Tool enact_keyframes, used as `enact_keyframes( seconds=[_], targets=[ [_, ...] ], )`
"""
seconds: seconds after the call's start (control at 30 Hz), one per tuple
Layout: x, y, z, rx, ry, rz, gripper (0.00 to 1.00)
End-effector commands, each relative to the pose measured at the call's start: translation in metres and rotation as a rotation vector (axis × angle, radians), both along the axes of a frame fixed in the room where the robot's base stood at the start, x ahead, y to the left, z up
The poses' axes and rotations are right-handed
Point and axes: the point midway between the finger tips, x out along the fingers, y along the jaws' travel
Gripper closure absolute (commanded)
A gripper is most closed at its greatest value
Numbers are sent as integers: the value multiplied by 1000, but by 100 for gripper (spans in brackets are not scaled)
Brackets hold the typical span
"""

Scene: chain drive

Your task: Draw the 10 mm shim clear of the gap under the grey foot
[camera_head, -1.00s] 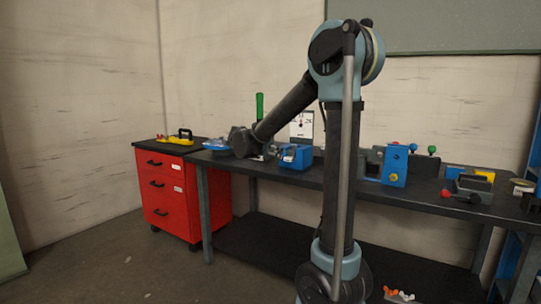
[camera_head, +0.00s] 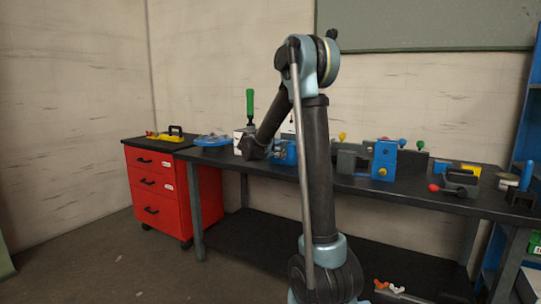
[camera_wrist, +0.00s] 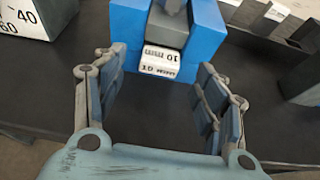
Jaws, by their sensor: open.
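The shim (camera_wrist: 161,60), a white piece marked "10" with further lettering, sticks out of the gap in a blue block (camera_wrist: 208,42) in the wrist view. The grey foot (camera_wrist: 168,28) stands directly above it. My gripper (camera_wrist: 158,88) is open and empty; its fingers lie left and right of the shim, nearer the camera, and do not appear to touch it. In the head view the blue block (camera_head: 287,151) shows partly behind my arm; the shim and fingertips cannot be made out there.
A white block with numbers (camera_wrist: 30,18) is at the upper left of the wrist view and a dark grey block (camera_wrist: 300,82) at the right. The dark bench top between is clear. A blue fixture (camera_head: 384,160) stands farther right. A red drawer cabinet (camera_head: 158,190) stands left.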

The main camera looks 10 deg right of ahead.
Motion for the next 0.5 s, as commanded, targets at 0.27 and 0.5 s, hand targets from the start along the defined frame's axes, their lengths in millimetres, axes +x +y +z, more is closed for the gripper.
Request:
enact_keyframes(
  seconds=[0.27,0.5],
  targets=[
    [22,-17,-12,0,1,-1,35],
    [26,-20,-14,0,1,-1,35]
  ],
)
